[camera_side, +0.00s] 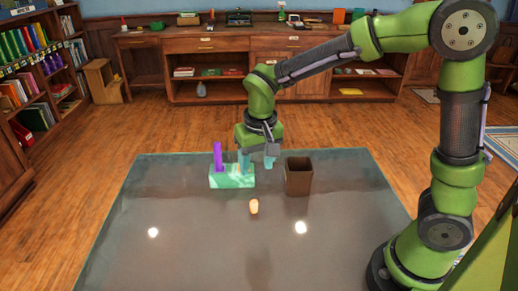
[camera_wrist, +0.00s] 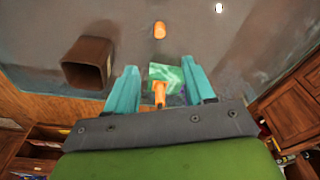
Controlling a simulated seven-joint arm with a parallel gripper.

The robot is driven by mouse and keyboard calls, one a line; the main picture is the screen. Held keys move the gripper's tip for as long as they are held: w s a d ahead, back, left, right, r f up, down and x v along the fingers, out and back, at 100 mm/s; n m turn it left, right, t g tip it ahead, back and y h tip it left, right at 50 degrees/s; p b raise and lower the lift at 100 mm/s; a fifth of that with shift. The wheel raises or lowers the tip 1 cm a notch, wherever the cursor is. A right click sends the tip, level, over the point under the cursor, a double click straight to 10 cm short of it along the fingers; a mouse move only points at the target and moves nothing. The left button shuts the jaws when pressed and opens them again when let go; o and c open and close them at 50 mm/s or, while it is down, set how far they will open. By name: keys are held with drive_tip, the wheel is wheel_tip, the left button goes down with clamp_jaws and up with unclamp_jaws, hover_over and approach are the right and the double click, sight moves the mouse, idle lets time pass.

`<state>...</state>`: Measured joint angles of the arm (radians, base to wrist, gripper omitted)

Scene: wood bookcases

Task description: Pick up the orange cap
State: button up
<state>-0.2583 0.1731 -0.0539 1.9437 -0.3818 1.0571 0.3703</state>
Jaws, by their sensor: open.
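A small orange cap (camera_side: 254,206) lies on the grey table in front of the block; it also shows at the top of the wrist view (camera_wrist: 160,30). A green marbled block (camera_side: 231,182) holds an upright purple marker (camera_side: 218,156). A second orange piece (camera_wrist: 160,93) shows between my fingers in the wrist view, over the block; in the side view it is mostly hidden by a finger. My gripper (camera_side: 257,165) is open, pointing down near the block's right end, behind the orange cap. I see nothing clasped.
A brown open bin (camera_side: 298,178) stands right of my gripper in the side view and left of it in the wrist view (camera_wrist: 86,62). The front of the table (camera_side: 200,250) is clear. Bookcases and wooden cabinets stand beyond the table.

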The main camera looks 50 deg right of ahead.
approach(254, 202)
drive_tip(key=f, duration=0.3)
drive_tip(key=w+f, duration=0.1)
drive_tip(key=f, duration=0.1)
drive_tip(key=shift+d, duration=0.3)
drive_tip(key=f, duration=0.5)
drive_tip(key=shift+w, duration=0.25)
clamp_jaws()
